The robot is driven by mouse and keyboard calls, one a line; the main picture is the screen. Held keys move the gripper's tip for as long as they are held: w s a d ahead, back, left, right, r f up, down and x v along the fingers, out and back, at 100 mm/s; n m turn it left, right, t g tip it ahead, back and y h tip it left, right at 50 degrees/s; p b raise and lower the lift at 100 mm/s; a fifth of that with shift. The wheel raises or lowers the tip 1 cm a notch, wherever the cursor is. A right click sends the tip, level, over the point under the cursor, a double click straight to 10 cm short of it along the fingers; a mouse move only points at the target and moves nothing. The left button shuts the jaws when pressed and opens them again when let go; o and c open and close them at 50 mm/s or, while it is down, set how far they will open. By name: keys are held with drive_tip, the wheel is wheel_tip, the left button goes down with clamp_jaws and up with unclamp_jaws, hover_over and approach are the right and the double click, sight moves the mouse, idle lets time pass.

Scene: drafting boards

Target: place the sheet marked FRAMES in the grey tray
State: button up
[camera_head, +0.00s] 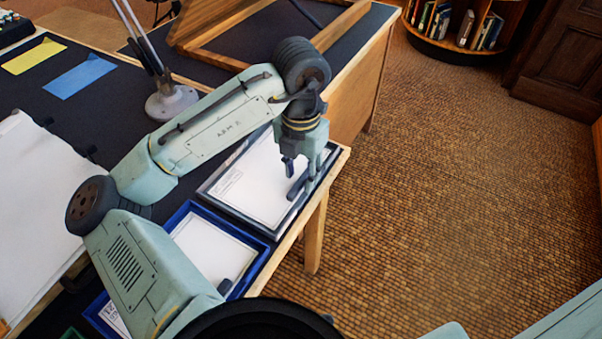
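The grey tray (210,186) sits at the table's right corner. A white sheet (258,185) lies inside it, with small print near its left edge that is too small to read. My gripper (298,173) is over the right part of this tray, pointing down. Its fingers look apart, with no sheet visible between them. A dark, bar-like piece (297,187) shows just below the fingers, at the sheet's right side; I cannot tell if they touch it. I cannot make out the word FRAMES on any sheet.
A blue tray (262,249) with a white sheet (213,248) and a dark piece (225,286) stands beside the grey tray. A large white sheet (40,205) lies at left. A lamp base (171,103) and yellow and blue cards (80,76) are behind. Open floor lies right.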

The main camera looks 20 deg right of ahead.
wheel_tip(320, 180, up, 11)
idle(0.3)
drive_tip(key=shift+s+d, duration=0.1)
